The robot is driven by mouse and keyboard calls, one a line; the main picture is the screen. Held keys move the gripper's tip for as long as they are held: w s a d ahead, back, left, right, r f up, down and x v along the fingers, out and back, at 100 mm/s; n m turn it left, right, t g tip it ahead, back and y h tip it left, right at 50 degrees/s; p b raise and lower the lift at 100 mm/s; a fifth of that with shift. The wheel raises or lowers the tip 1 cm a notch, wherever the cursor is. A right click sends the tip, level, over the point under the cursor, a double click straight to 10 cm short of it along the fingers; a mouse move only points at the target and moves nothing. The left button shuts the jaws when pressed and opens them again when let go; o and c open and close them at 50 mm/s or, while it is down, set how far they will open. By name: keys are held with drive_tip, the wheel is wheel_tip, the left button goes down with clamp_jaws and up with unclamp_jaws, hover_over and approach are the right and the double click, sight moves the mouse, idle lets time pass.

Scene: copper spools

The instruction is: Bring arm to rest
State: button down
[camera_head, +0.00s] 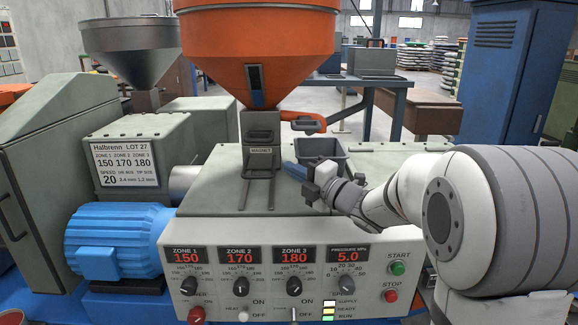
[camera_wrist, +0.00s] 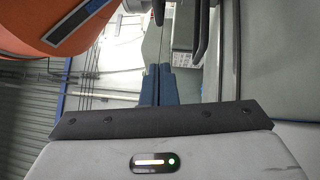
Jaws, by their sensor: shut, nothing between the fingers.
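My gripper (camera_head: 290,168) is above the pale green top of the machine, to the right of the magnet drawer post (camera_head: 260,150). Its blue fingers point left, and nothing shows between them. In the wrist view, the two blue fingers of my gripper (camera_wrist: 157,70) lie side by side, shut and empty. My white arm reaches in from the right, over the right end of the control panel (camera_head: 290,270). A small dark bin (camera_head: 322,148) stands just behind the gripper; I cannot tell the exact gap.
An orange hopper (camera_head: 258,45) rises above the post and also shows in the wrist view (camera_wrist: 70,20). A metal hopper (camera_head: 130,45) and blue motor (camera_head: 118,240) are at left. A blue cabinet (camera_head: 510,75) stands behind my arm. The machine's top right (camera_head: 390,160) looks clear.

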drive_tip(key=s+d+r+m+g+h+p, duration=0.25)
drive_tip(key=s+d+m+h+p, duration=0.65)
drive_tip(key=d+m+h, duration=0.65)
drive_tip(key=s+a+f+m+g+y+p, duration=0.1)
drive_tip(key=s+a+m+g+p, duration=0.1)
drive_tip(key=s+m, duration=0.4)
drive_tip(key=s+a+f+m+g+p, duration=0.2)
drive_tip(key=s+m+g+p, duration=0.3)
drive_tip(key=s, duration=1.1)
drive_tip(key=shift+s+a+m+g+y, duration=0.15)
drive_tip(key=shift+a+m+g+y, duration=0.25)
drive_tip(key=shift+m+g, duration=0.45)
